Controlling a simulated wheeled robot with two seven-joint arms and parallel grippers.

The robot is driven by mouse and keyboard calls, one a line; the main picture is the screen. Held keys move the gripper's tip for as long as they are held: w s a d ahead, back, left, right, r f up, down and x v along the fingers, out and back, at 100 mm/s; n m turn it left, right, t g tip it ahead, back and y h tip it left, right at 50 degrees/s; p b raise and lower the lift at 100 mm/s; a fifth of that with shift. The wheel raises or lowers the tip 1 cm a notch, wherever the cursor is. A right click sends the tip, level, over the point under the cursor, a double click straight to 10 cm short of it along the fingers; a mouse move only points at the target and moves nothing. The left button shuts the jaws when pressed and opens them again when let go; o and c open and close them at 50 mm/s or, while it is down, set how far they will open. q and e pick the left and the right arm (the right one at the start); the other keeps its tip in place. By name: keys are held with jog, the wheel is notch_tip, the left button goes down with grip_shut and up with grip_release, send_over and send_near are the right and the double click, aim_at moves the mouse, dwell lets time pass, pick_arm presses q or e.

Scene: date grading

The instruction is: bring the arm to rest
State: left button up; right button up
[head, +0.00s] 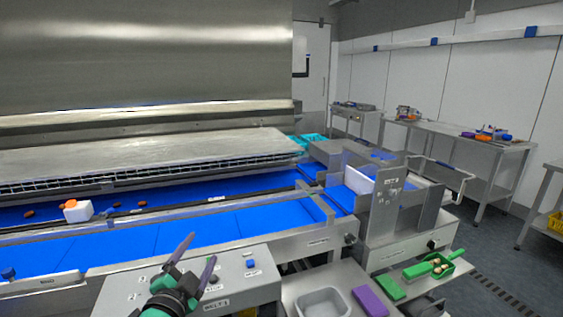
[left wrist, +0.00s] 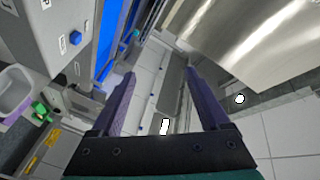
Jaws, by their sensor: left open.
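My left gripper (head: 201,248) is at the bottom of the head view, in front of the blue conveyor belt (head: 190,230) and over the edge of the grey control box (head: 240,285). Its two purple fingers stand apart and point up and away. In the left wrist view the gripper (left wrist: 160,72) is open, with nothing between its fingers. No right gripper shows in either view.
Dark dates (head: 30,212) and a white block (head: 78,211) with orange on it lie on the rear belt. A grey tub (head: 324,303), purple block (head: 370,301) and green scoop (head: 418,270) are at lower right. Steel tables (head: 465,140) stand farther back.

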pick_arm(q)
jog(key=s+a+f+n+g+y, duration=0.1)
jog(key=s+a+f+n+g, duration=0.3)
jog(key=f, duration=0.4)
jog(key=s+a+f+n+g+y, duration=0.1)
jog(key=s+f+n+g+y, duration=0.2)
jog(key=s+f, duration=0.4)
jog(key=s+f+n+g+h, duration=0.3)
jog(key=s+f+g, duration=0.4)
jog(key=s+f, duration=0.3)
jog(key=s+f+g, duration=0.1)
jog(key=s+f, duration=0.2)
jog(key=f, duration=1)
jog(key=s+f+g, duration=0.1)
jog(key=s+f, duration=0.2)
jog(key=f, duration=0.9)
jog(key=s+a+f, duration=0.2)
jog(key=s+f, duration=1)
jog(key=s, duration=0.3)
jog(key=shift+a+m+g+y, duration=0.3)
jog(key=shift+a+m+g, duration=0.05)
jog(key=shift+m+g, duration=0.05)
